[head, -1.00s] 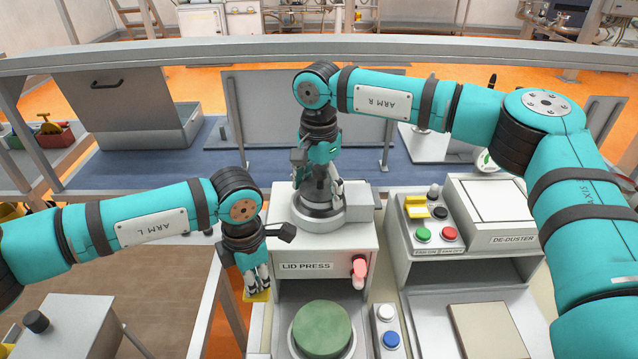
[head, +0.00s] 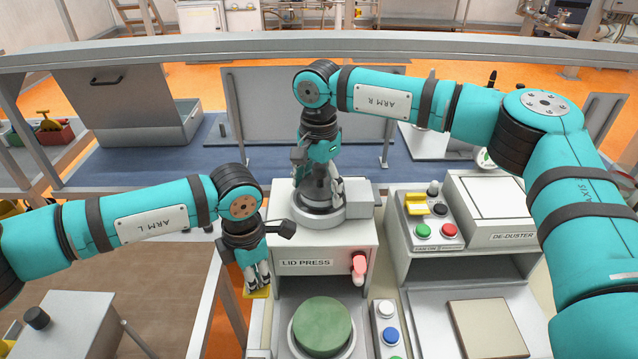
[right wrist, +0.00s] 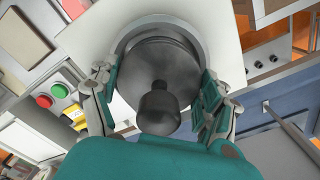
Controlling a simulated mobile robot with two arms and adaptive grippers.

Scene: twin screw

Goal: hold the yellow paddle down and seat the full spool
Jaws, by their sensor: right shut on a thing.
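The full spool (right wrist: 150,75) is a dark grey cylinder with a wide flange and a narrower knob. In the head view it stands at the round collar (head: 318,217) on top of the lid press (head: 328,245), mostly hidden by my fingers. My right gripper (right wrist: 158,92) is shut on the spool, one finger on each side. It also shows in the head view (head: 322,192). Whether the spool is fully down in the collar cannot be told. The yellow paddle (head: 257,293) is at the press's left side. My left gripper (head: 260,284) points down at it, fingertips overlapping it; its opening is too small to judge.
A red handle (head: 359,266) sticks out of the press front, above a green disc (head: 321,325). Right of the press are a button box (head: 427,215) with a yellow switch and the de-duster (head: 495,208). A grey upright panel (head: 255,110) stands behind.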

